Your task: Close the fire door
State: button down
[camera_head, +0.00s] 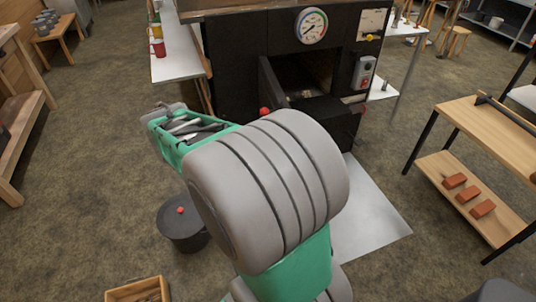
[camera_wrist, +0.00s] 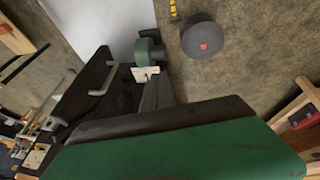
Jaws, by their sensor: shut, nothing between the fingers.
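The fire door (camera_head: 271,84) is a dark panel at the left of the firebox opening (camera_head: 305,72) in the head view. It stands swung outward, and the opening is exposed. A red knob (camera_head: 265,112) shows in front of it, partly behind my arm. My gripper (camera_head: 185,128), green and grey, is left of the door and apart from it, as far as I can see. It is shut and empty. My large grey arm link hides part of the stove's lower front. In the wrist view the dark stove front (camera_wrist: 95,88) with grey handles lies at the left.
A dark lidded bucket (camera_head: 182,228) stands on the floor below my gripper. A pale floor plate (camera_head: 370,218) lies before the stove. A wooden shelf with red bricks (camera_head: 455,181) stands at the right. A white side table (camera_head: 178,52) is at the stove's left. The floor at left is mostly clear.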

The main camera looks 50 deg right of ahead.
jog(key=s+d+f+m+g+h, duration=0.1)
jog(key=d+f, duration=0.4)
jog(key=d, duration=0.4)
jog(key=s+d+f+m+g+h, duration=0.1)
jog(key=d+f, duration=0.4)
jog(key=d, duration=0.5)
jog(key=s+d+f+m+h, duration=0.1)
jog(key=d+f, duration=0.4)
jog(key=d, duration=0.5)
jog(key=shift+s+f+m+g+h+p, duration=0.35)
jog(key=shift+m+g+h+p, duration=0.05)
jog(key=shift+p, duration=0.05)
jog(key=shift+s+d, duration=0.1)
